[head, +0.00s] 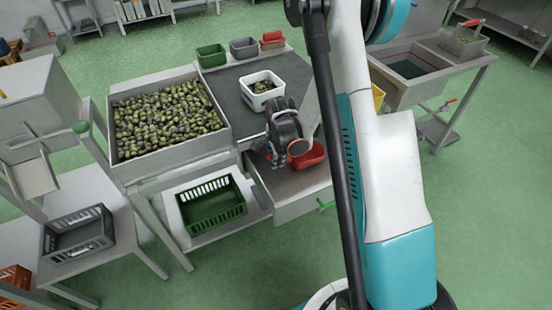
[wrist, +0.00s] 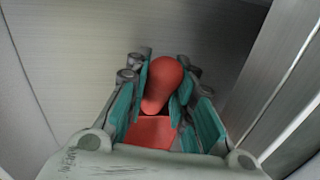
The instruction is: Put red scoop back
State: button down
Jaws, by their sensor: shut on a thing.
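The red scoop (head: 309,157) shows beside and partly behind my gripper (head: 279,158) in the head view. It is over the open grey metal drawer (head: 284,190) under the worktop. In the wrist view the fingers are shut on the scoop's rounded red handle (wrist: 166,78), and a flat red part (wrist: 150,132) shows closer to the camera. A plain grey metal surface (wrist: 215,40) lies beyond the handle. I cannot tell whether the scoop touches the drawer floor. My gripper hides part of the scoop and drawer.
A white bin (head: 247,99) stands on the dark worktop behind my gripper. A large olive tray (head: 170,149) is to its left. A green crate (head: 212,222) sits on the lower shelf. My arm covers the right.

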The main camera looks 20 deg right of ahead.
jog(key=c, duration=1.4)
grip_release()
jog(key=shift+f, duration=0.1)
jog(key=shift+o, duration=0.2)
jog(key=s+a+r+n+t+p, duration=0.1)
jog(key=s+r+n+p, duration=0.15)
jog(key=r, duration=0.85)
jog(key=s+a+r+n+p, duration=0.2)
jog(key=s+r, duration=0.1)
jog(key=r, duration=0.8)
jog(key=s+a+r+n+t, duration=0.2)
jog(key=s+r+n, duration=0.4)
jog(key=s+n, duration=0.1)
jog(key=s+a+r+n+t, duration=0.2)
jog(key=s+r+n, duration=0.4)
jog(key=s, duration=0.4)
jog(key=shift+s+a+r+n, duration=0.15)
jog(key=shift+s+a+n, duration=0.1)
jog(key=shift+a+n, duration=0.45)
